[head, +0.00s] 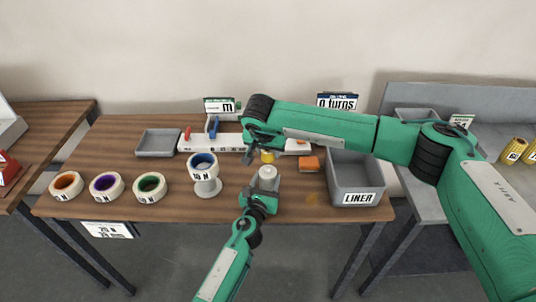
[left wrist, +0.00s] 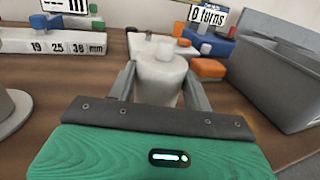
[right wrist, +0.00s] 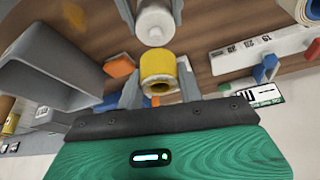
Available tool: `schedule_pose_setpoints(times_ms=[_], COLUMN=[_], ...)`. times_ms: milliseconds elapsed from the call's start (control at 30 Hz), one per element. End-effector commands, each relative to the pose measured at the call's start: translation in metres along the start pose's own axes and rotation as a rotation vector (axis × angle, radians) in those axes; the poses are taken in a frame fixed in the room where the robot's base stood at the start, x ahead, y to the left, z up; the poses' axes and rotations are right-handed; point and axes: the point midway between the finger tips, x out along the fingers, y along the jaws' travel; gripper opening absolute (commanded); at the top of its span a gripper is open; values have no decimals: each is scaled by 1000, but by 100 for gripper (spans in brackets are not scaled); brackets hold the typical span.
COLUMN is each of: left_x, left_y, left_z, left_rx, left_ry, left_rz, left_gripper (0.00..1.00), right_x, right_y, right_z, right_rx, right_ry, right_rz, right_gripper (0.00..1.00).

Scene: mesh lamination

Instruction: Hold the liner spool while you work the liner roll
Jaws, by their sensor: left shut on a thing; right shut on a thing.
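The white spool (head: 268,172), which looks like the liner spool, stands upright near the table's front middle. My left gripper (head: 264,188) is shut around its body; the left wrist view shows the spool (left wrist: 160,75) between both fingers. A yellow roll (head: 267,156), which looks like the liner roll, is just behind the spool. My right gripper (right wrist: 158,88) is shut on this roll (right wrist: 157,66), whose open bore shows in the right wrist view. The roll and the white spool (right wrist: 153,24) look close together there; I cannot tell whether they touch.
A grey LINER bin (head: 355,180) stands at the right, with an orange block (head: 308,163) beside it. A tape roll on a white stand (head: 205,180) and several tape rolls (head: 107,186) are left. A white ruler fixture (head: 215,143) lies behind. A sign (left wrist: 208,17) reads 0 turns.

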Motion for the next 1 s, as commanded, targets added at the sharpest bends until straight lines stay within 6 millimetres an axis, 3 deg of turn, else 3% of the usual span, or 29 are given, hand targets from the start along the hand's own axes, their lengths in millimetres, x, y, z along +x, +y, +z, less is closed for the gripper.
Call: schedule_pose_setpoints(times_ms=[200,467,500,600,633,1000], left_x=[0,0,0,0,0,-5], left_y=[0,0,0,0,0,1], left_z=[0,0,0,0,0,-1], left_rx=[0,0,0,0,0,2], left_ry=[1,1,1,1,1,1], left_rz=[0,0,0,0,0,1], left_gripper=[9,9,52,72,76,76], right_x=[-16,-19,-19,-19,-19,-19], right_y=[0,0,0,0,0,0], right_z=[-7,-8,-8,-8,-8,-8], right_rx=[0,0,0,0,0,0], right_ry=[0,0,0,0,0,0], right_rz=[0,0,0,0,0,0], right_gripper=[6,6,6,6,6,6])
